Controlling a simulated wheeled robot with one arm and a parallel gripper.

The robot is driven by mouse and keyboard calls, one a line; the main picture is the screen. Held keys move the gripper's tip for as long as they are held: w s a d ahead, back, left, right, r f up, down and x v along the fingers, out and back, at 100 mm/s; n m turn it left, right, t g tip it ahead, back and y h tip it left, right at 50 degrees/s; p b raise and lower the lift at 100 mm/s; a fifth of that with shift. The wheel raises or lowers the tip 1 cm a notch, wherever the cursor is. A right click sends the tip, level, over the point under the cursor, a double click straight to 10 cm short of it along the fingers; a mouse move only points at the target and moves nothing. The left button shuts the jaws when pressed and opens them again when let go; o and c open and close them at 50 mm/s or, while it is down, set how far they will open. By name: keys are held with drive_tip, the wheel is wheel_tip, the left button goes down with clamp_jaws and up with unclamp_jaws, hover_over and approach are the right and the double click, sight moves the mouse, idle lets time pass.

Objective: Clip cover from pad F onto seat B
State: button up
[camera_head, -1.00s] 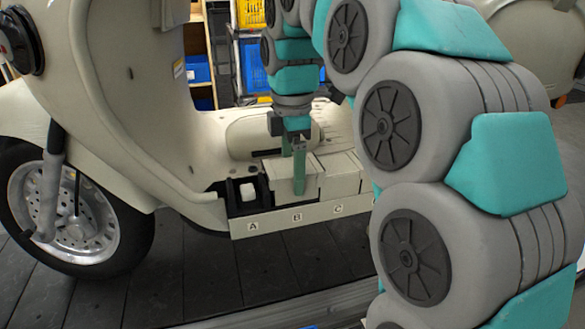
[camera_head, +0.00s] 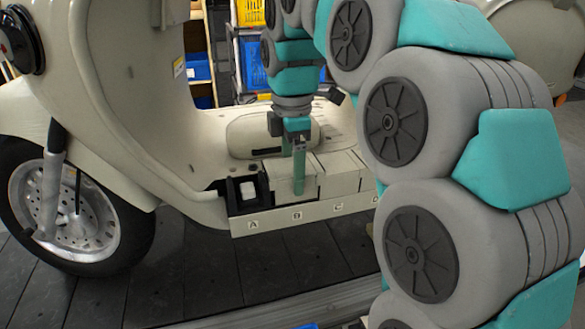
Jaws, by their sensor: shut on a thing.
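My gripper (camera_head: 297,172) points down above the step-through floor of a cream scooter. Its green fingers are shut on a pale box-shaped cover (camera_head: 311,182), with one finger down its near face. The cover is at the place marked B (camera_head: 296,215), between a dark open seat A (camera_head: 233,205) and the pale block at C (camera_head: 335,178). It looks upright and level with its neighbour; whether it is fully down on seat B cannot be told. Seat B itself is hidden under it. Pad F does not show.
A pale lettered strip (camera_head: 275,222) runs along the near side of the seats. Seat A's dark frame holds a small white piece (camera_head: 248,191). The scooter's leg shield (camera_head: 130,100) rises to the left. My arm covers the right side. Dark slats (camera_head: 200,275) lie below, clear.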

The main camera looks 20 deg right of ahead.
drive_tip(key=o, duration=1.4)
drive_tip(key=shift+c, duration=0.2)
drive_tip(key=shift+r, duration=0.15)
